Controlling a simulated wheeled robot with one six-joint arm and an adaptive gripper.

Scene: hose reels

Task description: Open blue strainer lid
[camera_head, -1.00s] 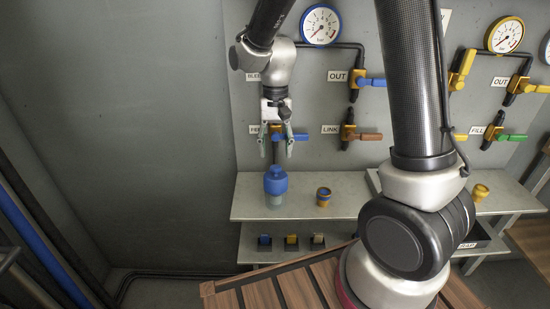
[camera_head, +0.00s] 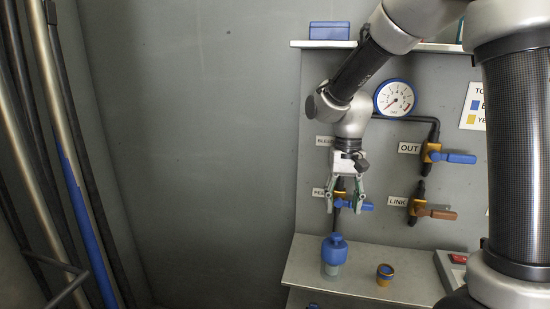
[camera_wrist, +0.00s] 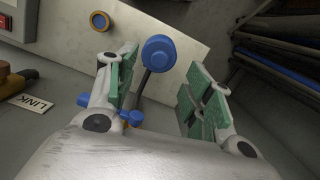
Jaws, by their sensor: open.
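The blue strainer lid (camera_head: 335,243) sits on top of a clear-grey strainer body (camera_head: 331,268) on the shelf below the pipe panel. In the wrist view the lid (camera_wrist: 159,52) shows as a round blue cap with a raised centre knob, seen from above, beyond and between my fingertips. My gripper (camera_head: 345,205) points down above the lid, in front of the FEED valve, with a gap between fingertips and lid. Its green-padded fingers (camera_wrist: 158,85) are spread apart and hold nothing. The strainer body is hidden under the lid in the wrist view.
The FEED valve's blue handle (camera_head: 357,205) is close behind my fingers. OUT (camera_head: 455,157) and LINK (camera_head: 436,213) valves sit to the right. A small yellow-rimmed cup (camera_head: 385,273) stands on the shelf (camera_head: 304,263) right of the strainer. A gauge (camera_head: 395,98) is above.

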